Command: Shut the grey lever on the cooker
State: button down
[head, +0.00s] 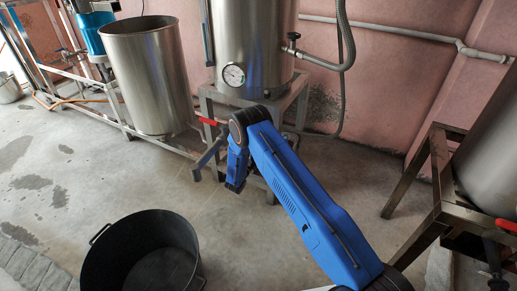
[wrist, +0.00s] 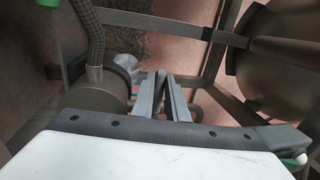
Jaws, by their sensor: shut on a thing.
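The cooker (head: 255,45) is the steel tank with a round dial, on a grey frame at the top centre of the head view. My gripper (head: 208,155) is low in front of that frame, below a red valve handle (head: 208,121). In the wrist view my gripper (wrist: 164,80) has its two grey fingers close together. They are shut on a thin grey part, which I take to be the grey lever (wrist: 160,90). Most of the lever is hidden between the fingers. I cannot make it out in the head view.
A grey cylindrical body with a ribbed hose (wrist: 95,92) is close left of my fingers. Frame bars surround them. A steel drum (head: 150,75) stands left of the cooker. A black tub (head: 95,262) is on the floor in front.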

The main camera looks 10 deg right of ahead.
jog(key=shift+s+f, duration=0.1)
jog(key=shift+f, duration=0.05)
jog(key=c, duration=2)
grip_release()
jog(key=shift+a, duration=0.1)
jog(key=v, duration=1.7)
jog(key=shift+s+a, duration=0.1)
jog(key=shift+s, duration=0.05)
jog(key=shift+f, duration=0.1)
